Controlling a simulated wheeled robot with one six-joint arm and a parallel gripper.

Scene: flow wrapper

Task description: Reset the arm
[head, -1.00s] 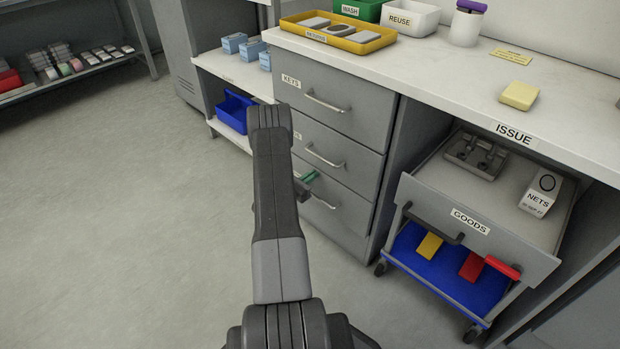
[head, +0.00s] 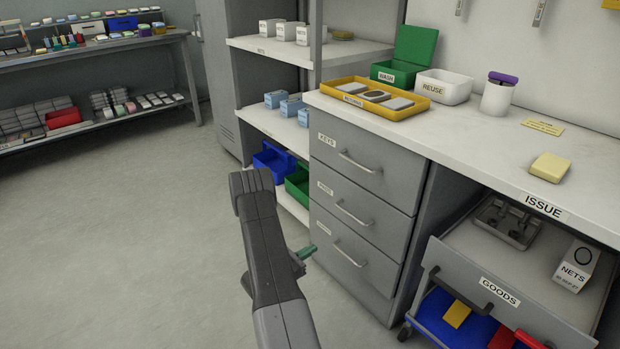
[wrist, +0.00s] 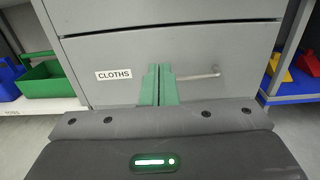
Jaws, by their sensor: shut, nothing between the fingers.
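My arm (head: 268,245) rises from the bottom of the head view and bends in front of the drawer unit. My gripper (wrist: 159,68) has green fingers, which lie together with nothing between them in the wrist view. It points at the bottom drawer (wrist: 110,50), labelled CLOTHS, to the left of that drawer's handle (wrist: 198,77). In the head view only a bit of the green fingers (head: 306,252) shows past my arm. The drawers of this unit are shut. I cannot tell the exact gap between fingertips and drawer front.
The GOODS drawer (head: 497,291) stands open at the right, holding a NETS box (head: 575,265) and a grey tray (head: 507,222). A blue cart (head: 440,318) is below it. Blue (head: 273,160) and green (head: 298,184) bins sit on the low shelf. The floor at left is clear.

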